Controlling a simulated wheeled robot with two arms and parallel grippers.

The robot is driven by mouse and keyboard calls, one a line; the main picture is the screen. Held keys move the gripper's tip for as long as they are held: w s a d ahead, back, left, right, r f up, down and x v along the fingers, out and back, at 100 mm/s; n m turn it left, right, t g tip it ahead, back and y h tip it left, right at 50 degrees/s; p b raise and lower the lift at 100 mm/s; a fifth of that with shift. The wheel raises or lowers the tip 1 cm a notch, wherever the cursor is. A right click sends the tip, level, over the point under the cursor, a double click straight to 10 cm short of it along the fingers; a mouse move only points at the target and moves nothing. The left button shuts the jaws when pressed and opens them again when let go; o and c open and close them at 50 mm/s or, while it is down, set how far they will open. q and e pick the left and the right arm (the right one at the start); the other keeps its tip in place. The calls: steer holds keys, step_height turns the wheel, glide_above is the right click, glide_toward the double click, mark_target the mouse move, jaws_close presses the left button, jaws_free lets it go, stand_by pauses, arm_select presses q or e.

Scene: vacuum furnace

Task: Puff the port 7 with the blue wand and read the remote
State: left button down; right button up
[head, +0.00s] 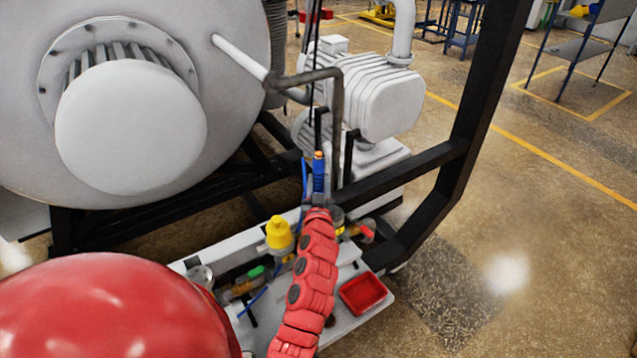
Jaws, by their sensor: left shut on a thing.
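My left gripper (318,201) is at the end of the red arm in the middle of the head view. It is shut on the blue wand (319,174), which stands roughly upright with an orange-brown tip at the top. A thin blue hose runs beside the wand. The wand is in front of the grey pipework and the black frame; I cannot tell whether its tip touches anything. No port number is readable, so I cannot pick out port 7. I cannot make out the remote. My right gripper is not in view.
A white shelf (343,325) below carries a yellow bottle (279,234), a red tray (363,293) and small tools. The big grey furnace vessel (225,110) fills the left. A white pump (378,100) and black frame bars (455,165) stand close.

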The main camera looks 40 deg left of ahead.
arm_select(q)
steer(key=shift+c, duration=1.9)
jaws_free()
steer(key=shift+f, duration=0.1)
steer(key=shift+s+d+f, duration=0.1)
steer(key=shift+s+d, duration=0.1)
steer(key=shift+s, duration=0.05)
steer(key=b+v, duration=0.5)
steer(key=v, duration=1.1)
steer(key=shift+s, duration=0.35)
steer(key=shift+d, duration=0.15)
